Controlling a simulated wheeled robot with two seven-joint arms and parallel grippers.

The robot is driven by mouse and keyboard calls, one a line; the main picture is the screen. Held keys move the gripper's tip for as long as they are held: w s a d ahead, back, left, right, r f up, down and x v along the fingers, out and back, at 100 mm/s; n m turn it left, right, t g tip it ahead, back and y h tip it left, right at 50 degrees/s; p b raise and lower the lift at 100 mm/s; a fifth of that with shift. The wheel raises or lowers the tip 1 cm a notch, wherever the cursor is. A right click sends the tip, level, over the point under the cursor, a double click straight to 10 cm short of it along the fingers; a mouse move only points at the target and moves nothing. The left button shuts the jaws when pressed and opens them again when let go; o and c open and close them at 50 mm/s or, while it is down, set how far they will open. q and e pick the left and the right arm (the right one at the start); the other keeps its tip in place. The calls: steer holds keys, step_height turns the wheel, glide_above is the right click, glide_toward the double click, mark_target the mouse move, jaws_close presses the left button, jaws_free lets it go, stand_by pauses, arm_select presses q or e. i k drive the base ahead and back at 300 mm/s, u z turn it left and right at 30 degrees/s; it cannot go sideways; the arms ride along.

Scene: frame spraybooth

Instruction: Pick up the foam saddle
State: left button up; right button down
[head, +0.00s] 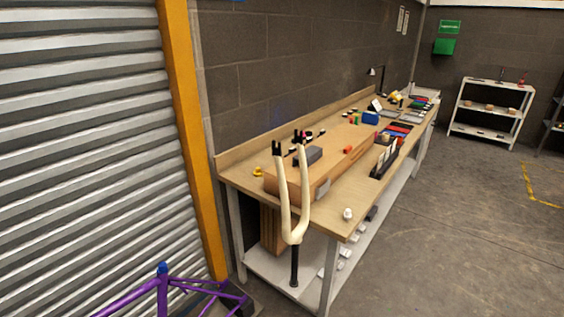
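I cannot make out a foam saddle for certain. A dark grey block (309,156) lies on top of a long wooden box (330,165) near the near end of the workbench (352,205); whether it is foam I cannot tell. A cream two-pronged fork (294,236) with black tips and a black lower stem stands upright in front of the bench end and hides part of the box. Neither of my grippers shows in the head view.
A purple tube frame (163,290) is at the lower left, by the metal shutter (80,140). A white shelf rack (490,112) stands far right. The floor (450,240) right of the bench is clear.

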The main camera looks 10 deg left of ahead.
mark_target(313, 153)
steer(key=u, duration=0.65)
steer(key=k, duration=0.2)
steer(key=z, duration=1.8)
steer(key=i, duration=1.85)
